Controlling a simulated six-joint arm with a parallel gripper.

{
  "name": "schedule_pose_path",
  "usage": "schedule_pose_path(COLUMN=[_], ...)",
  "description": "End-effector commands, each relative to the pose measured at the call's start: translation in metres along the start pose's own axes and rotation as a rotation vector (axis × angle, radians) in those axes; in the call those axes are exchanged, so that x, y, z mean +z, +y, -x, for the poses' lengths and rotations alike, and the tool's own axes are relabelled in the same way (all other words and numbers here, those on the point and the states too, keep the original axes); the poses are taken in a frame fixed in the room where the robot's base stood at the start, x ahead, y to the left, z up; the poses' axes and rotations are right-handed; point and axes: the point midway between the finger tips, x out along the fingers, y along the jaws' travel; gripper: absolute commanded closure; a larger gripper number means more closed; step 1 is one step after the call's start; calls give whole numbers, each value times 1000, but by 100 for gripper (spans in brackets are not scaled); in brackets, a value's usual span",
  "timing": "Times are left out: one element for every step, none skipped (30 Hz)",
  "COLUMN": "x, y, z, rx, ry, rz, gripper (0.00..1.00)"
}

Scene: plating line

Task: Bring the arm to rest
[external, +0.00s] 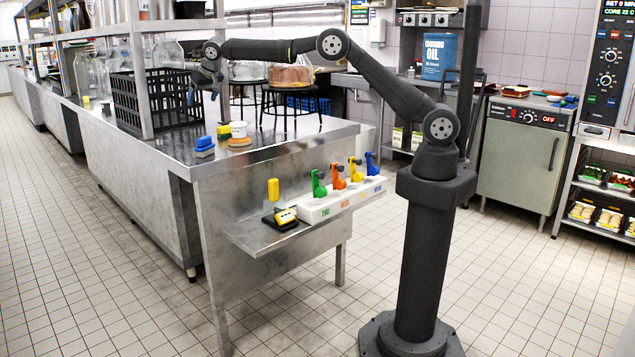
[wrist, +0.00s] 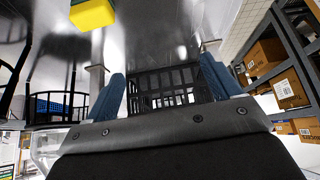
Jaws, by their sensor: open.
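My gripper (external: 203,92) hangs from my outstretched arm over the steel counter (external: 265,136), beside the black crate. In the wrist view my gripper (wrist: 165,88) shows two blue fingers set wide apart, with nothing between them. The black crate (wrist: 172,98) is seen beyond the fingers in that view. It also stands on the counter in the external view (external: 128,108). My arm reaches left from its column, with the elbow raised.
Glass jars (external: 168,52) and round stools (external: 289,89) stand near my gripper. A shelf post (external: 140,80) rises beside the crate. A lower ledge holds several coloured handles (external: 338,176).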

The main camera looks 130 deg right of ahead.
Motion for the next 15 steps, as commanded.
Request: schedule_pose_path(x=[1, 1, 2, 1, 2, 2, 2, 2, 3, 3, 4, 4, 5, 5, 5], y=[-7, -10, -15, -18, -21, -24, -26, -29, -32, -34, -35, -37, -39, -40, -40], z=[-3, -5, -7, -7, -9, -10, -11, -12, -14, -14, -14, -15, -16, -16, -16], rx=[2, 5, 8, 9, 13, 16, 18, 19, 22, 23, 24, 26, 26, 27, 28], ry=[1, 1, 2, 4, 4, 5, 6, 7, 7, 8, 8, 8, 9, 9, 10], rz=[-5, -10, -15, -19, -24, -30, -33, -37, -41, -44, -47, -50, -52, -54, -56], gripper=[17, 17, 17, 17, 17, 17, 17, 17, 17, 17, 17, 17, 17, 17, 17])
